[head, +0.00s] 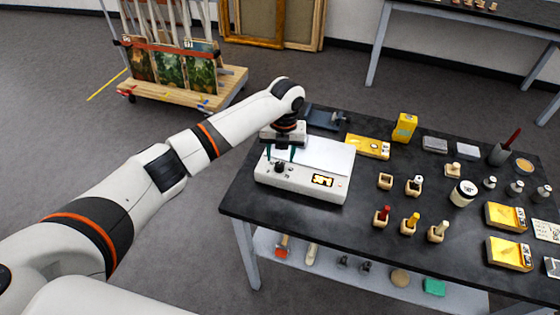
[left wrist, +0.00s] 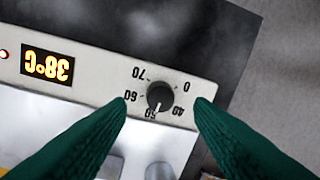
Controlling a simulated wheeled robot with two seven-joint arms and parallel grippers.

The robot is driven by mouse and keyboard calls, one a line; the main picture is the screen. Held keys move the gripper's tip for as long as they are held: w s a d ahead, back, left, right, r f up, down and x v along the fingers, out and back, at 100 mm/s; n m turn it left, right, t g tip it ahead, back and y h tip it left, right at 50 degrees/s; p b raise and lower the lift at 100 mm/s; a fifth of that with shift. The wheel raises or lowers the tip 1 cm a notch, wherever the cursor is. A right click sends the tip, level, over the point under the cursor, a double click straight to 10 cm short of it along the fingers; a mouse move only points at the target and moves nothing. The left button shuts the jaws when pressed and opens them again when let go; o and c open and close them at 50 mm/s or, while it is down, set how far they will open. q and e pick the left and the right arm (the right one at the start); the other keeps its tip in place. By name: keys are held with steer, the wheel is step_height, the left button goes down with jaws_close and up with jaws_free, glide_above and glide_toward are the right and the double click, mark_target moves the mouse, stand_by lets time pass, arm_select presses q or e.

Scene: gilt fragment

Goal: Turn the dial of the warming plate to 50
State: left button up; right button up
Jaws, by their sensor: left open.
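The warming plate (head: 330,185) is a white box with a pale flat top at the near left of the black table. Its black dial (left wrist: 160,96) is on the front panel, with marks 0, 40, 50, 60 and 70 around it, upside down in the left wrist view. The dial's white pointer line is at or close to the 50 mark. My right gripper is not in view.
The black table (head: 300,219) carries a yellow box (head: 404,127), stamps with coloured handles (head: 411,223), jars (head: 463,193) and yellow packets (head: 508,253) to the right of the plate. A wooden trolley with paintings (head: 215,100) stands behind at the left.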

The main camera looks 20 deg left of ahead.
arm_select(q)
step_height(320, 180, up, 9)
steer(key=b, duration=0.2)
steer(key=shift+d+f, duration=0.2)
steer(key=shift+d, duration=0.1)
